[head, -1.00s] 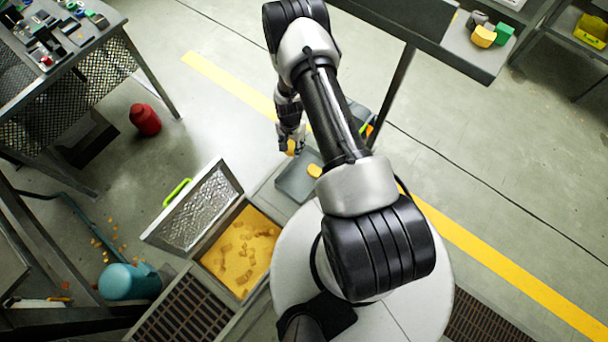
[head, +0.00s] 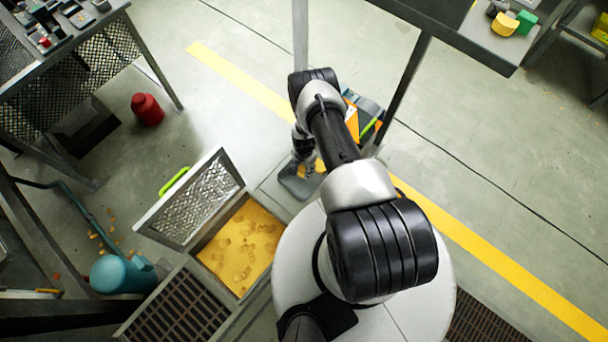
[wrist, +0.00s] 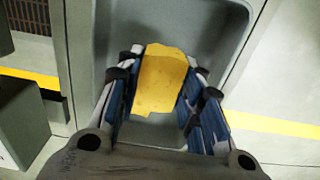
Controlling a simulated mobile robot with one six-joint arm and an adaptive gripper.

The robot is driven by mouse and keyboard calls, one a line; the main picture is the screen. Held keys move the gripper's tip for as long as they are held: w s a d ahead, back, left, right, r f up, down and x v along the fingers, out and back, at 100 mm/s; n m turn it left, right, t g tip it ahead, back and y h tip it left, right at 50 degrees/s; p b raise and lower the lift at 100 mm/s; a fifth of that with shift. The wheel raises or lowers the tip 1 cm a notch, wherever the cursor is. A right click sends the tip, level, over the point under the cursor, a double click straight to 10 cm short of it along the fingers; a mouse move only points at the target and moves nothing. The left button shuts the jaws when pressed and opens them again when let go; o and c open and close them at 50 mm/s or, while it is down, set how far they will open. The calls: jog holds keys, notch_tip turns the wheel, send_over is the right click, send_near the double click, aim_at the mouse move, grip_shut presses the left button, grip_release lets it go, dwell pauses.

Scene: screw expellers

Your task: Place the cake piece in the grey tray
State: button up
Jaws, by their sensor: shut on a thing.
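My gripper (wrist: 160,92) is shut on a yellow, rough-edged cake piece (wrist: 160,76), with a finger on each side of it in the wrist view. Behind the piece is the inside of the grey tray (wrist: 215,20), so the piece is over or in the tray; whether it touches the floor of it I cannot tell. In the head view my gripper (head: 304,170) is at the grey tray (head: 298,188), just left of my arm. A bit of yellow (head: 319,165) shows beside the gripper, partly hidden.
An open hatch (head: 190,205) with a mesh lid and green handle stands left of the tray, over a bin of yellow pieces (head: 240,247). A toolbox (head: 362,115) is behind my arm. A red bottle (head: 147,109) and a teal container (head: 122,275) stand on the floor.

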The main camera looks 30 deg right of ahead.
jog(key=shift+f+b, duration=1)
jog(key=shift+f, duration=1.35)
jog(key=shift+f, duration=0.1)
jog(key=o, duration=1)
jog(key=shift+o, duration=0.2)
